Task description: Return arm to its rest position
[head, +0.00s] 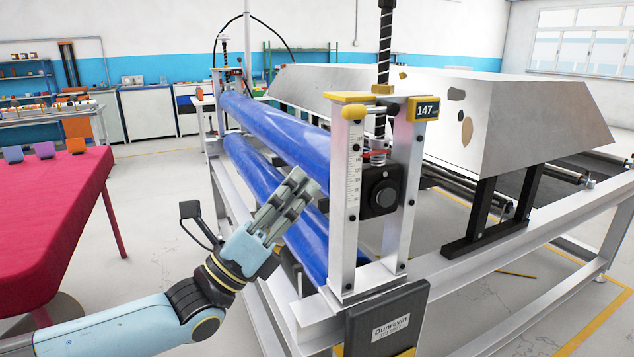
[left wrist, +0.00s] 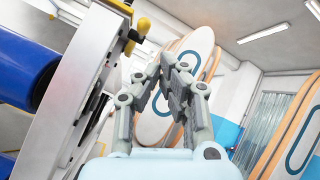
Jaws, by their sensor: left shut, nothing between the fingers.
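My left arm (head: 110,325) comes in from the lower left in the head view. Its gripper (head: 301,190) points up and to the right, in front of the blue rollers of the press. The gripper is shut and holds nothing. In the left wrist view the fingers (left wrist: 172,62) come together at their tips, with boards behind them. I cannot tell from the head view how close the fingers are to the rollers. My right gripper is not in view.
The roller machine has blue rollers (head: 275,130), a metal upright (head: 347,200) and a display (head: 425,109). A red-covered table (head: 50,215) stands at the left. Large boards (left wrist: 195,55) stand in the left wrist view. Floor is open between table and machine.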

